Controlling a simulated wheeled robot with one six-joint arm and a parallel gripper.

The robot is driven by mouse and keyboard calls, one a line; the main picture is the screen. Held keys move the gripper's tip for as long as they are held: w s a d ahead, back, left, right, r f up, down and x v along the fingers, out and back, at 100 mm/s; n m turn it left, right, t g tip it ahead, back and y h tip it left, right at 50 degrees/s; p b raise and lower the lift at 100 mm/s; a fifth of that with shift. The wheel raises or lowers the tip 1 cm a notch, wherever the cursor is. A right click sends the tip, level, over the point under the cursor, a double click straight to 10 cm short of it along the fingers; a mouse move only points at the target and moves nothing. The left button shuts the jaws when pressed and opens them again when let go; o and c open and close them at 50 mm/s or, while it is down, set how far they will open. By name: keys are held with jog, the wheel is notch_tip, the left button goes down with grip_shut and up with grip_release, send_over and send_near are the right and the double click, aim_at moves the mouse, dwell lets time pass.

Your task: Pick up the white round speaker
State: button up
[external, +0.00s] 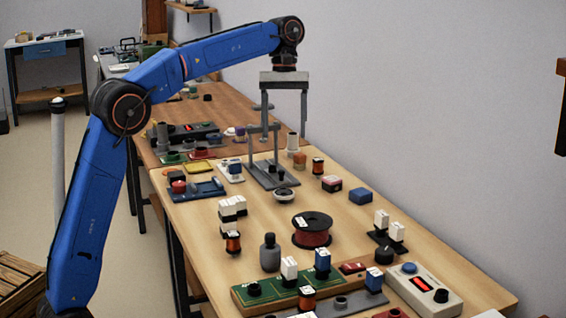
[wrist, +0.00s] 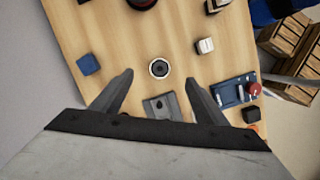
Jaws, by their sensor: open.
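The white round speaker (external: 284,194), a small pale ring with a dark centre, lies on the wooden table just in front of a grey stand. In the wrist view the speaker (wrist: 159,68) shows whole, slightly beyond the fingertips and roughly midway between them. My gripper (external: 285,118) points down, open and empty, above the table and behind the speaker. In the wrist view its two fingers (wrist: 160,80) are spread apart. Nothing touches the speaker.
The grey stand's base (external: 268,178) sits close behind the speaker. A red spool (external: 312,230) stands in front, a blue block (external: 360,195) to the right, and a white block stack (external: 233,207) to the left. Table surface directly around the speaker's front and right is clear.

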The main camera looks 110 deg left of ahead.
jog(key=s+a, duration=0.1)
jog(key=a, duration=0.2)
jog(key=n, duration=0.1)
send_near(284, 192)
jog(key=x, duration=0.8)
jog(key=shift+d+f, duration=0.1)
jog(key=c, duration=1.2)
